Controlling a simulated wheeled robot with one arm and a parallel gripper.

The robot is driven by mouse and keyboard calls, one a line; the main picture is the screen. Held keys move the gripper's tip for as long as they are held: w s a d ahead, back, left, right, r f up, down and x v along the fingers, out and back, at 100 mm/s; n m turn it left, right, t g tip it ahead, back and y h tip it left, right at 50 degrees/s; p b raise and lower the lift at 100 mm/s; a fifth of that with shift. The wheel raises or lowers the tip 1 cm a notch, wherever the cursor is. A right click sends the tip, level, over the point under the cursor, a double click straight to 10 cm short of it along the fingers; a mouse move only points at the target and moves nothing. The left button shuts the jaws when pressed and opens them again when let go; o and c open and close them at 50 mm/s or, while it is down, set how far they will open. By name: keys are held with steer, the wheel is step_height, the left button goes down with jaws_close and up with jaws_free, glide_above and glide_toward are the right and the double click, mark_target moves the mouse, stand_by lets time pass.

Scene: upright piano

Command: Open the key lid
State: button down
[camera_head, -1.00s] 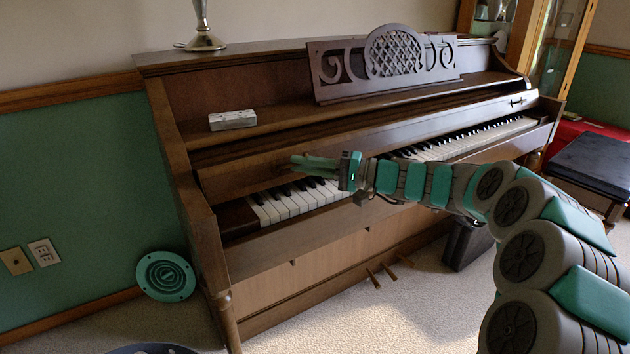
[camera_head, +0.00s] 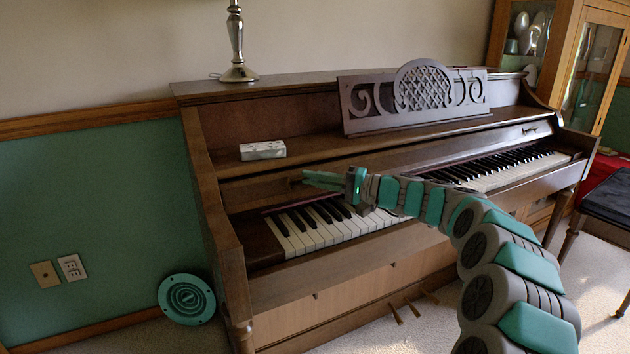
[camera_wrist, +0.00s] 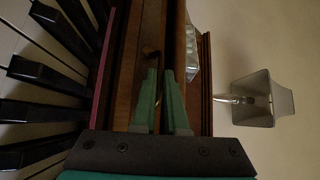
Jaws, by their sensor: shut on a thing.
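The piano's key lid (camera_head: 262,191) is a brown wooden board above the keyboard. It stands raised, with the black and white keys (camera_head: 320,226) showing below it along the whole length. My gripper (camera_head: 307,180) is at the left part of the lid's front, with its green fingers shut on the lid's handle. The handle is mostly hidden by the fingers; a dark bit of it shows at the fingertips in the wrist view (camera_wrist: 151,53). A second dark handle (camera_head: 530,129) shows at the lid's right end. The wrist view also shows the lid (camera_wrist: 122,75) beside the keys.
A white box (camera_head: 263,151) lies on the piano's ledge left of the music stand (camera_head: 420,95). A metal lamp (camera_head: 238,55) stands on top. A green round object (camera_head: 187,299) leans at the wall. A dark bench (camera_head: 608,205) is at the right.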

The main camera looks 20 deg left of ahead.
steer(key=shift+r, duration=0.6)
steer(key=c, duration=1.2)
jaws_free()
steer(key=shift+s+d+r, duration=0.1)
steer(key=shift+c, duration=0.2)
steer(key=shift+o, duration=1.3)
steer(key=shift+f, duration=0.25)
steer(key=shift+w+d+f+b, duration=0.1)
steer(key=shift+d+b, duration=0.1)
steer(key=shift+d, duration=1.1)
steer(key=shift+w+d+f+b, duration=0.1)
steer(key=shift+w+d+b, duration=0.1)
steer(key=shift+d, duration=1.05)
steer(key=shift+w+d+b, duration=0.1)
steer(key=shift+d+b, duration=0.1)
steer(key=shift+d, duration=1.1)
